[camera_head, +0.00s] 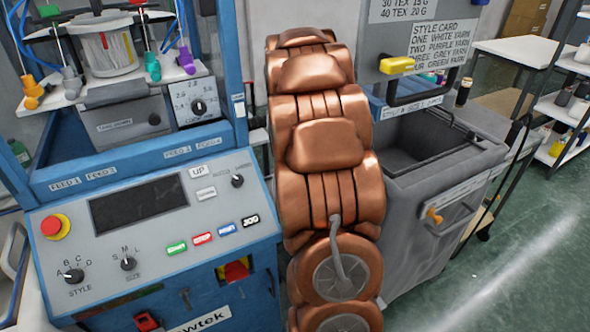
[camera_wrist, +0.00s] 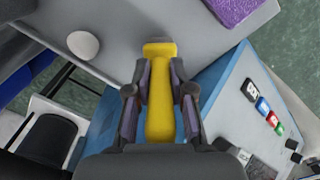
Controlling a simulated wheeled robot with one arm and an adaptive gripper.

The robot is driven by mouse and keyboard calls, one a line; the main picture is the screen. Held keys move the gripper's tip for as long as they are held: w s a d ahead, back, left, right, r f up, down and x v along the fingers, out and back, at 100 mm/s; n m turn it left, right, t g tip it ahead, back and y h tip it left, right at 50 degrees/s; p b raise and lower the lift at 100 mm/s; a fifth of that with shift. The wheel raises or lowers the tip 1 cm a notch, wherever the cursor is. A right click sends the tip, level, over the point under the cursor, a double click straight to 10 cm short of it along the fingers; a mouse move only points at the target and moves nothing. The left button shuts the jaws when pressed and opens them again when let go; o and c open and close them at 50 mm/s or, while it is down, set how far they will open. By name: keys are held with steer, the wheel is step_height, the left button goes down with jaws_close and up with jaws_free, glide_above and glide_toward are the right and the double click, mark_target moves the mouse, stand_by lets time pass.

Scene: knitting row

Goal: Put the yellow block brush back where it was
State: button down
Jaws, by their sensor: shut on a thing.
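The yellow block brush (camera_wrist: 160,110) is held lengthwise between the two fingers of my gripper (camera_wrist: 160,85) in the wrist view. Its wider yellow end points away from the palm. My gripper is shut on it. Below it in the wrist view lie a grey surface and the blue edge of the knitting machine (camera_wrist: 205,82). I cannot tell how high the brush is above them.
The machine's control panel (camera_head: 140,205) is left of my arm, and a grey open bin (camera_head: 425,150) is right. A yellow oblong piece (camera_head: 397,65) sits above the bin. The wrist view shows a white round object (camera_wrist: 83,45) and a purple block (camera_wrist: 232,10). Shelves stand far right.

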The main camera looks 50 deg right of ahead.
steer(key=shift+f, duration=0.15)
steer(key=c, duration=1)
jaws_free()
steer(key=shift+r+b, duration=1.7)
steer(key=shift+r, duration=4.4)
